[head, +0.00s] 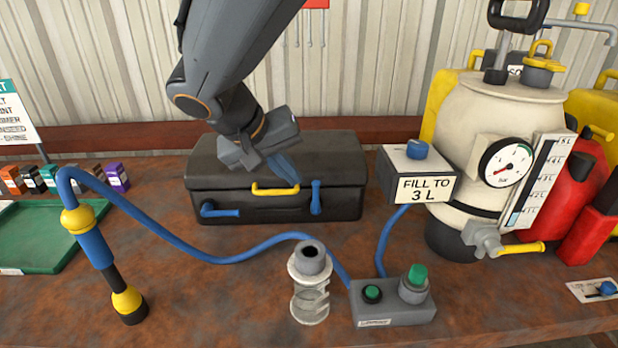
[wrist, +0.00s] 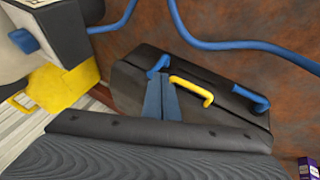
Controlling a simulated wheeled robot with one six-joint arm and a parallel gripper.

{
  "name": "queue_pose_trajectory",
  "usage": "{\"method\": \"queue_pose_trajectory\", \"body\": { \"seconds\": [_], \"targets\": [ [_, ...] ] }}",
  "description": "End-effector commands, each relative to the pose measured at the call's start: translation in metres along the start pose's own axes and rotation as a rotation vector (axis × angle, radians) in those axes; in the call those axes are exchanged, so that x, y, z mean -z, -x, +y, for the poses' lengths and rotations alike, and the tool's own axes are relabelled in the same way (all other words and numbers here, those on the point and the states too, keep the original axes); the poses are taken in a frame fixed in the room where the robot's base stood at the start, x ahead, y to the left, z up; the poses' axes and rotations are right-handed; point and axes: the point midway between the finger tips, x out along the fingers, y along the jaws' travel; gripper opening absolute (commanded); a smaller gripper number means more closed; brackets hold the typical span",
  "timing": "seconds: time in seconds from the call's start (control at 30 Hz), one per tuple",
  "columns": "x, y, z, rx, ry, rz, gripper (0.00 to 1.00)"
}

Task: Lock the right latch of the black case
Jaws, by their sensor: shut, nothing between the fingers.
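The black case (head: 215,178) stands closed on the workbench, with a yellow handle (head: 275,190) on its front. Its right latch (head: 316,197) is a blue lever standing upright against the front. Its left latch (head: 221,210) is a blue lever lying flat, sideways. My gripper (head: 292,177) is shut and empty, above the front part of the lid, a little left of the right latch. In the wrist view the blue fingers (wrist: 161,80) point at the case close to the right latch (wrist: 159,65); I cannot tell whether they touch.
A blue hose (head: 235,257) runs across the bench in front of the case. A clear cylinder (head: 310,290) and a button box (head: 393,310) stand nearer. The "fill to 3 L" box (head: 420,175) and cream tank (head: 490,130) are on the right. A green tray (head: 40,235) lies left.

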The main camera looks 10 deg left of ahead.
Motion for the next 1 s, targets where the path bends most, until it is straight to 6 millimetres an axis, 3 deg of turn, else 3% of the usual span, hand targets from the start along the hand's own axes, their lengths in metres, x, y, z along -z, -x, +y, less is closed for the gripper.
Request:
{"method": "queue_pose_trajectory", "body": {
  "seconds": [0.17, 0.57, 1.0],
  "targets": [
    [0.008, 0.011, -0.011, -0.009, -0.008, 0.036, 0.00],
    [0.008, 0.004, -0.009, -0.012, -0.012, 0.032, 0.00],
    [0.009, -0.063, -0.008, -0.011, -0.008, 0.031, 0.00]
  ]
}}
